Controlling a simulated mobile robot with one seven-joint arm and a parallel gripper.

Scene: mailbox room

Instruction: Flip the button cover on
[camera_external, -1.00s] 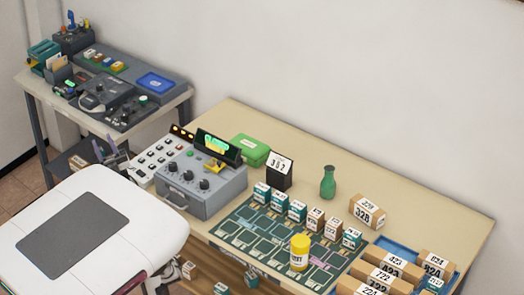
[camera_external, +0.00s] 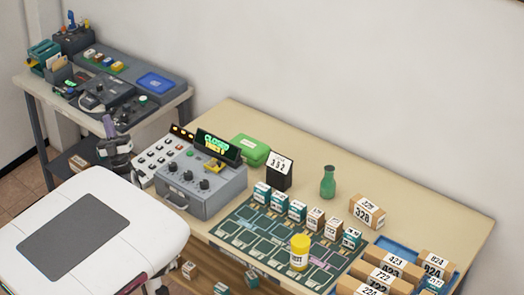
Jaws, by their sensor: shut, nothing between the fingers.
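A grey console (camera_external: 205,192) with dark knobs stands on the beige desk. A small yellow piece (camera_external: 213,165), possibly the button cover, sits on its top below a lit display; the view is too small to tell whether it is up or down. My gripper (camera_external: 108,122) is left of the console, above the back edge of my white base and in front of the side table. It points upward, looks shut and empty, and is apart from the yellow piece.
A white keypad panel (camera_external: 164,155) lies between my gripper and the console. The display (camera_external: 217,145) reads "CLOSED" in green with yellow text below. A green box (camera_external: 250,150), green bottle (camera_external: 328,182), yellow canister (camera_external: 300,252) and several numbered boxes are to the right.

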